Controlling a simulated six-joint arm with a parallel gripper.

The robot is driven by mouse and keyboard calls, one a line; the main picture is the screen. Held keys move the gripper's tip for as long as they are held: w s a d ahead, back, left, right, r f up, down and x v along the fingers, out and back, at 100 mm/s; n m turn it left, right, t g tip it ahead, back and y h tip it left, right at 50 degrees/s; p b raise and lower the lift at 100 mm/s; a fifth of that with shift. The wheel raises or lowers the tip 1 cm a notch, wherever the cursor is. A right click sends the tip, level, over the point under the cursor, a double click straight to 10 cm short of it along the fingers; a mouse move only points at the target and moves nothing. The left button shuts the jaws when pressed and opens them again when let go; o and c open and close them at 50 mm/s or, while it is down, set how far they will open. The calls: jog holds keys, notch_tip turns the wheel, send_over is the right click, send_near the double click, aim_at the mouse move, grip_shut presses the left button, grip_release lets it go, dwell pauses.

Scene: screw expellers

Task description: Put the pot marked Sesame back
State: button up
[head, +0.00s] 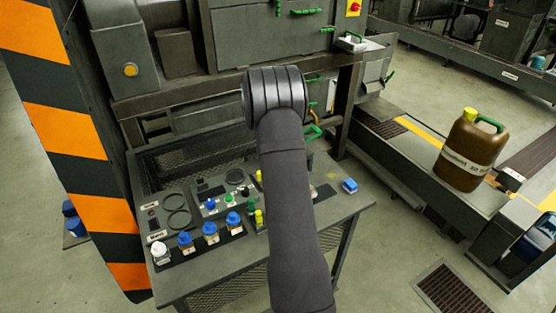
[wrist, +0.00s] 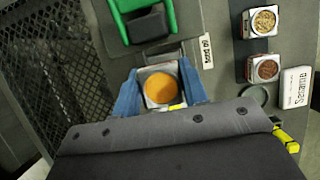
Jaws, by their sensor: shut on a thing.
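In the wrist view my gripper (wrist: 162,92) has blue fingers on either side of a small square pot with orange contents (wrist: 161,87) and is shut on it. No name on this pot can be read from here. A white card that seems to read Sesame (wrist: 297,88) lies at the right, with an empty dark round spot (wrist: 255,95) beside it. Two other open pots, one with pale contents (wrist: 264,21) and one with brown contents (wrist: 265,69), stand just above that spot. In the head view my arm hides my gripper and the held pot.
A green frame with a dark block (wrist: 149,25) is just above the held pot in the wrist view, near a small white label (wrist: 206,51). In the head view, several blue-lidded jars (head: 210,233) and a white-lidded jar (head: 161,253) line the bench front.

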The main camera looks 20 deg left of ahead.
jog(key=r, duration=0.1)
jog(key=d+r, duration=0.1)
jog(key=r, duration=0.1)
jog(key=shift+s+d+n, duration=0.1)
jog(key=shift+s+n, duration=0.1)
jog(key=shift+n, duration=0.1)
jog(key=s+d+f, duration=0.1)
jog(key=s+d, duration=0.3)
jog(key=d, duration=1)
jog(key=s+d, duration=0.3)
jog(key=d, duration=1.1)
jog(key=w+a+f, duration=0.1)
jog(key=a+f, duration=0.1)
jog(key=a, duration=0.1)
jog(key=w+a+f, duration=0.2)
jog(key=a, duration=0.1)
jog(key=w+a+f, duration=0.1)
jog(key=a+f, duration=0.1)
jog(key=a, duration=0.1)
jog(key=shift+w+a+f, duration=0.2)
jog(key=shift+w+f, duration=0.05)
jog(key=shift+f, duration=0.05)
jog(key=shift+a+f, duration=0.1)
jog(key=shift+f, duration=0.05)
jog(key=shift+w+f, duration=0.1)
jog(key=shift+f, duration=1.85)
jog(key=shift+f, duration=0.15)
jog(key=o, duration=1.1)
jog(key=shift+o, duration=0.2)
